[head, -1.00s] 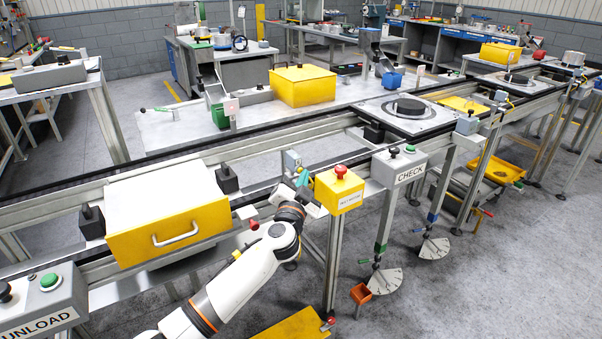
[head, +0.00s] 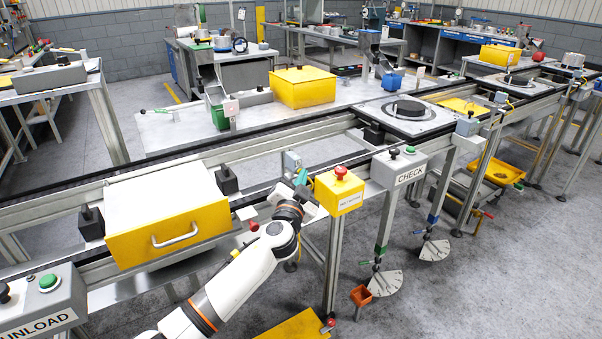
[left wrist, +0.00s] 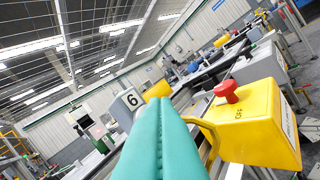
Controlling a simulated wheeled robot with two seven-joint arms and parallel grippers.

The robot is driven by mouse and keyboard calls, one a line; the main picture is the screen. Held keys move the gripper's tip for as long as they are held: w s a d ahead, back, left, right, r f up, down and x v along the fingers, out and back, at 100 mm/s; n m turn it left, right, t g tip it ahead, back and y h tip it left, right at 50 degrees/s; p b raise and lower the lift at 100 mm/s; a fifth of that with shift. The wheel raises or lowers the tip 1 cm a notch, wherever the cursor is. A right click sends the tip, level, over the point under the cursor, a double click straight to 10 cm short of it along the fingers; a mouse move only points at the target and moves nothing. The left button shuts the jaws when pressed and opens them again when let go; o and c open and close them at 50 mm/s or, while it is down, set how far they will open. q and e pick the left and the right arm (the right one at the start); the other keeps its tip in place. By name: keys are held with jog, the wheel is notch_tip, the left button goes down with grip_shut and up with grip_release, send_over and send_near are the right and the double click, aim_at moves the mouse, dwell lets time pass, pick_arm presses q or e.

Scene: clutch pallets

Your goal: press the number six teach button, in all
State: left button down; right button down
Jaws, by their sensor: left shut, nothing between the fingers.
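A small grey box marked 6 (left wrist: 131,99) shows in the left wrist view, just left of and beyond my fingertips. A small grey box on a post by the conveyor rail (head: 292,160) in the head view appears to be the same one. Its button face is not clear in either view. My left gripper (left wrist: 158,104) has teal fingers shut together with nothing between them. In the head view the left gripper (head: 301,179) is just below that grey box, partly hidden by its own wrist. I cannot tell whether it touches the box. My right gripper is not in view.
A yellow box with a red mushroom button (head: 340,189) stands close right of the gripper; it also fills the right of the left wrist view (left wrist: 255,125). A yellow-fronted white case (head: 168,225) sits on the conveyor to the left. A CHECK box (head: 399,170) is farther right.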

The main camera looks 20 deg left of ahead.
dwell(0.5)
pick_arm(q)
jog(key=shift+s+d, duration=0.5)
jog(key=shift+d, duration=0.1)
jog(key=shift+s+d, duration=0.8)
jog(key=shift+d, duration=0.2)
jog(key=shift+s+d, duration=0.75)
jog(key=shift+d, duration=0.25)
